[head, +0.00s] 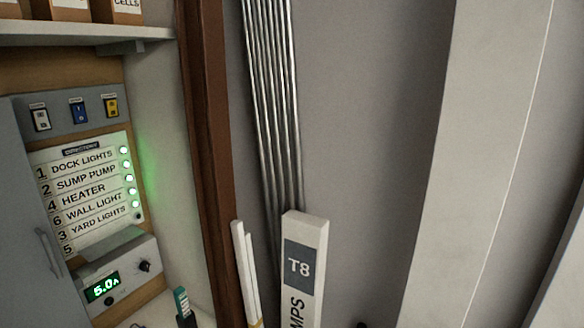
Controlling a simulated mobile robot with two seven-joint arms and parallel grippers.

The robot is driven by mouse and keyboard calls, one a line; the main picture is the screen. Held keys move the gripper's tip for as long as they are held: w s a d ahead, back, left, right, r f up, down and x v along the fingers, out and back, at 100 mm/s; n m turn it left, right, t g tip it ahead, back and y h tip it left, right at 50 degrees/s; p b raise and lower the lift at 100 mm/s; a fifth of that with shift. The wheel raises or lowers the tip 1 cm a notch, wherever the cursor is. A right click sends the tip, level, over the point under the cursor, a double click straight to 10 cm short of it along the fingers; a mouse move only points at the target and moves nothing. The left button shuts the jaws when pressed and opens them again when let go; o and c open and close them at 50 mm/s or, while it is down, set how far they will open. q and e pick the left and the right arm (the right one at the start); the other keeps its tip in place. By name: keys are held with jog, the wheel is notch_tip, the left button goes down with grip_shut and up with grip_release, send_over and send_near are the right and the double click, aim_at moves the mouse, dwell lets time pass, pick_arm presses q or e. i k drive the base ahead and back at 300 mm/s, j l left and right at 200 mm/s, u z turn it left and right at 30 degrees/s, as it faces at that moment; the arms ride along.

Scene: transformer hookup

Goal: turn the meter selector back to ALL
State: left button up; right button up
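The meter (113,280) is a pale box low on the left wall, with a green display (102,287) reading 5.0A. A dark selector knob (145,266) sits to the right of the display. The markings around the knob are too small to read. A second small dark round part (110,301) lies below the display. Neither of my grippers shows in the head view.
Above the meter is a label board (85,190) with several green lights, and a switch panel (75,115) above that. A grey cabinet door (25,200) stands at the left. A brown post (205,150), metal rods (272,100) and a T8 box (303,265) stand to the right.

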aim_at(144, 266)
jog(key=u, duration=1.4)
